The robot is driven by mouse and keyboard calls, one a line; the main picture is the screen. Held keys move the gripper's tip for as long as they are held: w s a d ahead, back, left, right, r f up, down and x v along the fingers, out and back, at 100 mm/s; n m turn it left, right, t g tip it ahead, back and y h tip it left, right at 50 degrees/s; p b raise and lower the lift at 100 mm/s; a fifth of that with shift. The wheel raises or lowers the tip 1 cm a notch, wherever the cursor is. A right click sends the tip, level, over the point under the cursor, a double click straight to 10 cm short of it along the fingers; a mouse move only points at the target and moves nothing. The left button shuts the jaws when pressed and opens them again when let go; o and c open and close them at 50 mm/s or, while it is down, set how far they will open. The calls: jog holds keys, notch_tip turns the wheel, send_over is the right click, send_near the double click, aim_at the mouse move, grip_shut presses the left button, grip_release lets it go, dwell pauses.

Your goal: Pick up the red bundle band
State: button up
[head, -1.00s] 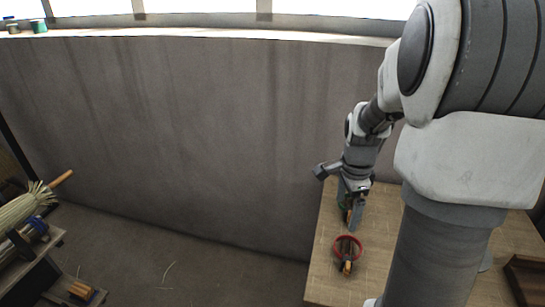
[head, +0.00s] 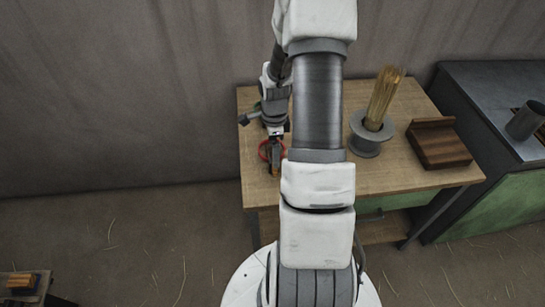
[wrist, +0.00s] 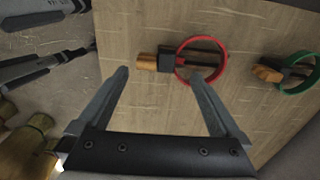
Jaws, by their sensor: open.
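The red bundle band (wrist: 226,62) is a thin ring lying on the wooden table (wrist: 130,25). In the wrist view a dark tool with an orange-brown wooden handle (wrist: 147,62) lies across it. My gripper (wrist: 160,75) is open and empty, its two fingers spread wide. The band shows beyond the fingertips, toward the right finger, with clear table between the fingers.
A green band (wrist: 311,86) with another wooden-handled piece lies right of the red one in the wrist view. In the head view a grey spool (head: 366,143) holding upright straw (head: 384,95) and a brown wooden block (head: 440,145) stand farther right. A dark bench (head: 500,85) adjoins.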

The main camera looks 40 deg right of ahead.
jog(key=shift+s+a+f, duration=0.1)
jog(key=shift+f, duration=1.45)
jog(key=shift+s+f, duration=0.1)
jog(key=shift+f, duration=1.45)
